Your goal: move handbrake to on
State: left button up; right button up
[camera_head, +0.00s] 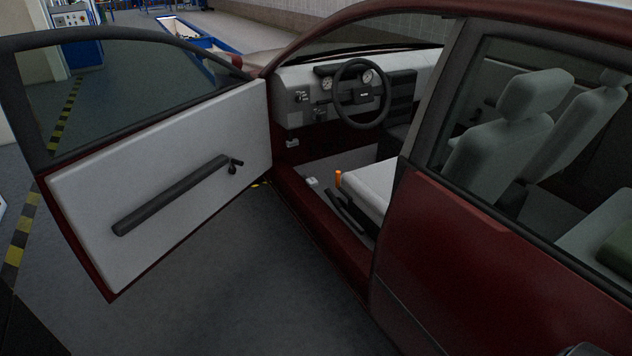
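A dark red car stands with its front door (150,190) swung wide open to the left. Beside the light front seat (368,187), near the door sill, is a small upright orange piece (338,179). A dark bar (349,211) lies low along the seat's side just below it. I cannot tell for sure which of these is the handbrake, or its setting. Neither of my grippers can be made out. A small dark shape at the bottom right edge is too cut off to identify.
The steering wheel (360,93) and dashboard (300,98) are beyond the seat. The red sill (325,225) and rear door (490,270) border the opening. Grey floor (240,290) is clear between the open door and the car. A blue-framed pit or lift (205,45) is farther back.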

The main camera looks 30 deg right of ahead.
aim_at(327, 191)
jog(key=i+z, duration=0.35)
jog(key=i, duration=0.15)
jog(key=i+j+z, duration=0.2)
jog(key=i+z, duration=0.15)
jog(key=i, duration=0.15)
jog(key=i+j+z, duration=0.3)
jog(key=i, duration=0.2)
